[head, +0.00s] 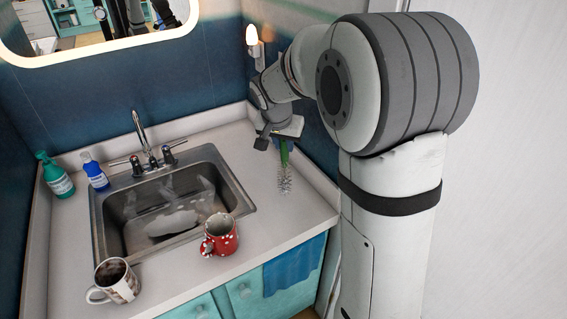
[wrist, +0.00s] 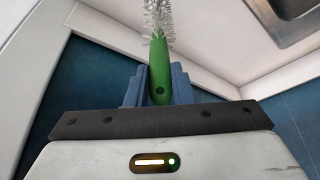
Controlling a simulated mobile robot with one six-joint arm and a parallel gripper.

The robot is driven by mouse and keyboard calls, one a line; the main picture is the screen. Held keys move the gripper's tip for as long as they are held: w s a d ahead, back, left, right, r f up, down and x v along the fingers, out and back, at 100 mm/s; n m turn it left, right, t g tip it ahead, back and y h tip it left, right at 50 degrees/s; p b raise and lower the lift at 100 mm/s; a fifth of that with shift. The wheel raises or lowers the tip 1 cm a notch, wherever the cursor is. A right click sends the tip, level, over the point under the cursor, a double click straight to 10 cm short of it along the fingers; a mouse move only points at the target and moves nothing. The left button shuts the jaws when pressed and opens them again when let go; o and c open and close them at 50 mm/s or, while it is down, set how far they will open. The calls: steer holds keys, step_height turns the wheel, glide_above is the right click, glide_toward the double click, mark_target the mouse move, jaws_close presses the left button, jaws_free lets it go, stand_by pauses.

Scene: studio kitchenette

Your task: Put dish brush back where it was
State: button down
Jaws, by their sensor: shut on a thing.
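The dish brush has a green handle and white-grey bristles; in the head view its bristles (head: 285,181) point down over the counter to the right of the sink. In the wrist view its green handle (wrist: 159,72) is between the two blue fingers of my gripper (wrist: 158,88), with the bristles pointing away from the gripper. My gripper is shut on the handle; it also shows in the head view (head: 281,140), near the back right corner of the counter. I cannot tell whether the bristle tip touches the counter.
A steel sink (head: 112,222) with a faucet (head: 145,140) is set in the counter (head: 272,215). A red dotted mug (head: 220,238) stands at the sink's front right, a patterned mug (head: 118,281) at front left. Green (head: 57,180) and blue (head: 94,172) bottles stand at back left. A blue towel (head: 295,268) hangs in front.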

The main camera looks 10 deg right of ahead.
mark_target(284, 155)
steer(key=shift+f, duration=2.1)
steer(key=shift+f, duration=0.1)
steer(key=c, duration=1.3)
jaws_free()
steer(key=shift+o, duration=0.2)
steer(key=shift+s+r, duration=0.15)
steer(key=shift+r, duration=0.35)
steer(key=v, duration=1.1)
steer(key=s+d+f+n+y, duration=0.1)
steer(key=s+f+n, duration=0.2)
steer(key=s, duration=0.9)
steer(key=s+d+f+n+g+y, duration=0.1)
steer(key=s+f+n, duration=0.1)
steer(key=s, duration=1)
steer(key=shift+f+n, duration=0.35)
steer(key=shift+n, duration=0.35)
